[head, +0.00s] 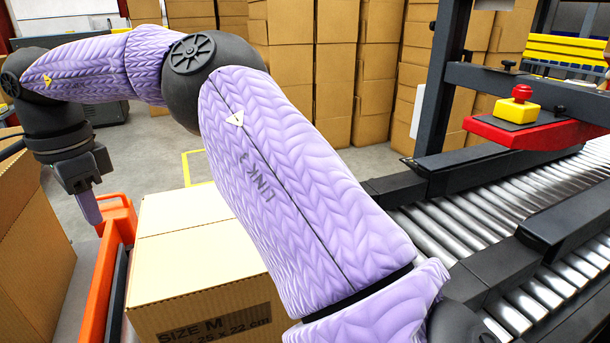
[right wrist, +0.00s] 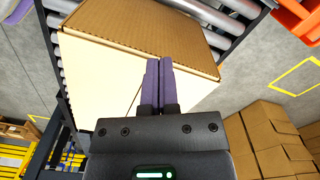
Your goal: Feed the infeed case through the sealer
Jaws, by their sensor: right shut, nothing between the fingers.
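A cardboard case printed SIZE M (head: 185,245) stands at the lower middle of the head view, its top flaps closed with a seam. My right arm hides its right part. The sealer's dark frame (head: 440,90) and red head (head: 530,133) stand over a roller conveyor at the right. My right gripper (head: 90,210) is shut and empty, pointing down left of the case, by an orange structure. In the right wrist view its purple fingers (right wrist: 158,85) are together in front of a case (right wrist: 110,85) near rollers. I cannot tell if they touch it. My left gripper is not in view.
Another carton (head: 35,240) is at the far left, beside the orange structure (head: 100,285). Stacked cartons (head: 380,70) fill the back. Dark side rails (head: 580,225) border the rollers (head: 470,215). Open floor with a yellow marking (head: 190,168) lies behind the case.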

